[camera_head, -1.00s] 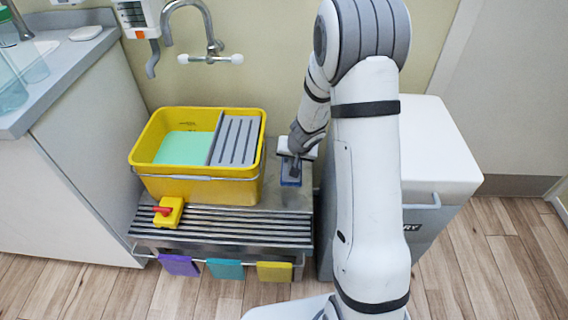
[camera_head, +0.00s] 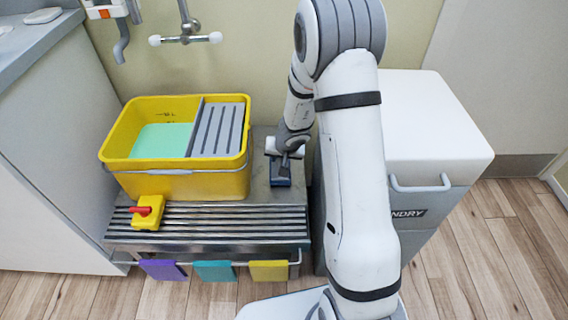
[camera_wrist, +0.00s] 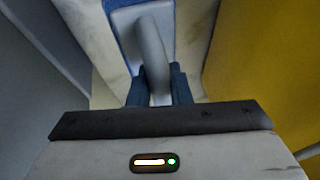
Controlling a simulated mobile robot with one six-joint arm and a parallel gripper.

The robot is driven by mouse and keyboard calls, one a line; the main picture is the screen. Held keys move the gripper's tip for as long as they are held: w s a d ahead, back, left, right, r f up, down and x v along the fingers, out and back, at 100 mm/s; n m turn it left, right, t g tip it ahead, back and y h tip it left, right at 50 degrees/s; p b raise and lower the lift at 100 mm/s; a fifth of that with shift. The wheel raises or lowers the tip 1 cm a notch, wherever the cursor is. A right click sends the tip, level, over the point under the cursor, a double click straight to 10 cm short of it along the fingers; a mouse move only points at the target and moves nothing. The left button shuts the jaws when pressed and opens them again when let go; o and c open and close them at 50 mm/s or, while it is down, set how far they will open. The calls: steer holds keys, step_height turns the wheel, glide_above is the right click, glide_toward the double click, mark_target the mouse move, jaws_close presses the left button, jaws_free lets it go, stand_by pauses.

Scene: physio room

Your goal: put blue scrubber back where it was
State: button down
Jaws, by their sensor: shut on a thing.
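The blue scrubber (camera_head: 281,180) is at the right end of the steel bench (camera_head: 262,143), right of the yellow bucket. It has a blue base and a pale grey handle, which shows in the wrist view (camera_wrist: 152,45). My gripper (camera_head: 284,160) is shut on the handle from above; in the wrist view its dark fingers (camera_wrist: 158,88) lie on either side of it. The scrubber looks level and on or just above the bench top; I cannot tell if it touches.
The yellow bucket (camera_head: 175,184) holds green liquid and a grey grille. A yellow block with a red handle (camera_head: 148,212) lies on the slatted front. Purple, teal and yellow cloths (camera_head: 214,271) hang below. A white laundry bin (camera_head: 436,130) stands right of my arm.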

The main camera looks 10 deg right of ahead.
steer(key=shift+f, duration=0.5)
steer(key=shift+r, duration=0.1)
steer(key=c, duration=1.3)
jaws_free()
steer(key=shift+c, duration=0.2)
